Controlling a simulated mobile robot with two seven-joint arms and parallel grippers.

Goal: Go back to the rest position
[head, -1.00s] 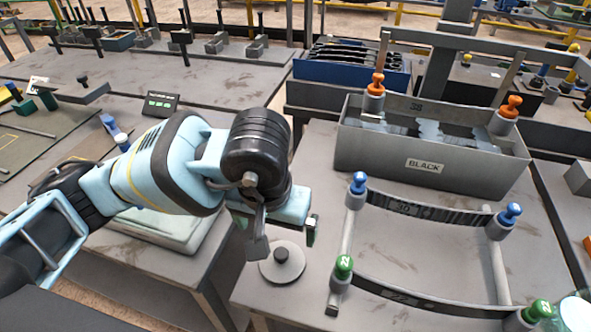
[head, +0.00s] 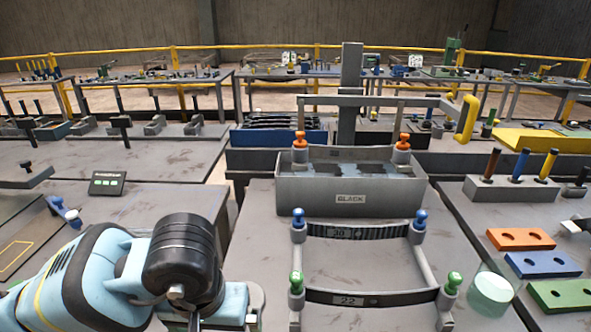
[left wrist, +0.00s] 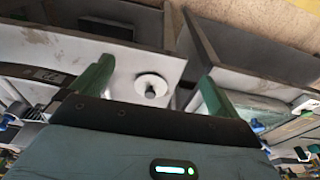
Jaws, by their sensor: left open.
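My left arm (head: 110,275) comes in from the lower left in the head view, its hand cut off by the bottom edge. In the left wrist view my left gripper (left wrist: 153,74) shows two green fingers spread apart with nothing held between them. Beyond them a white disc with a dark knob (left wrist: 151,88) lies on a grey table. My right gripper is in neither view.
A spring rack with blue (head: 298,216) and green knobs (head: 454,281) carries dark strips (head: 350,299) right of my arm. Behind it stands a grey bin labelled BLACK (head: 300,197). Coloured blocks (head: 545,264) lie on the right table.

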